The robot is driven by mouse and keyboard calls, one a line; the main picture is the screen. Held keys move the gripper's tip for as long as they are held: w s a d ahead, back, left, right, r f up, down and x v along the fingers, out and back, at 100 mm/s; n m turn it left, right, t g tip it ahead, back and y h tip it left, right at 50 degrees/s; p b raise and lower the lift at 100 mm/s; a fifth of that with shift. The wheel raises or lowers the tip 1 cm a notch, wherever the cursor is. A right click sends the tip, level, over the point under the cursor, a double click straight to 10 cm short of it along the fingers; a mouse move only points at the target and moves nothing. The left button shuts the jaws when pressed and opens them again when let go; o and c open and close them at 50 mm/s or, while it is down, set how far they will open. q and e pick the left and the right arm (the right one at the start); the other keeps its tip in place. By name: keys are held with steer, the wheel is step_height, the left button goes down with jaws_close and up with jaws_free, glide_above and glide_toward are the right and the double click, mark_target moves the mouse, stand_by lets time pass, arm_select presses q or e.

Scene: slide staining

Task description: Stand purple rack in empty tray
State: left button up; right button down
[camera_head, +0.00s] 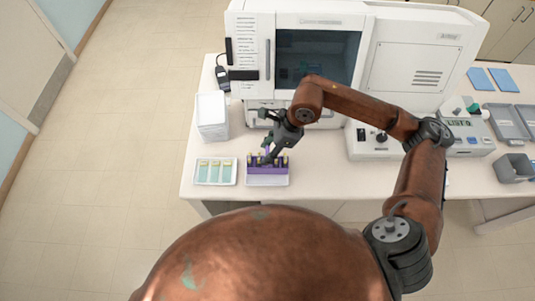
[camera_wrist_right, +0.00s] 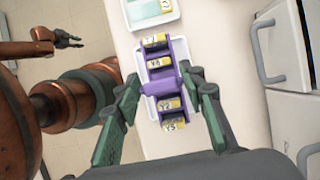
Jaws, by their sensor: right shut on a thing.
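The purple rack (camera_head: 257,170) carries several yellow-topped pieces and looks upright. It shows lengthwise in the right wrist view (camera_wrist_right: 158,87). My right gripper (camera_head: 269,156) is shut on the rack, with its green fingers on either side of the rack's middle in the wrist view (camera_wrist_right: 164,82). The white tray (camera_head: 267,182) lies directly under the rack, and its rim shows around the rack in the wrist view (camera_wrist_right: 140,75). I cannot tell whether the rack's base touches the tray floor. My left gripper (camera_wrist_right: 70,40) is empty, its fingers apart, away from the table.
A second white tray (camera_head: 215,183) with several pale green, yellow-topped pieces lies close to the left. A white stack (camera_head: 212,115) stands behind it. A large white machine (camera_head: 345,50) fills the back. Instruments and grey bins (camera_head: 514,168) stand to the right.

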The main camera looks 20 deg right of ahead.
step_height(320, 180, down, 3)
steer(key=shift+r, duration=0.1)
steer(key=shift+f, duration=0.25)
steer(key=c, duration=1.2)
jaws_free()
steer(key=shift+c, duration=0.2)
steer(key=shift+r, duration=0.1)
steer(key=shift+r, duration=0.2)
steer(key=b+v, duration=0.1)
steer(key=v, duration=1.1)
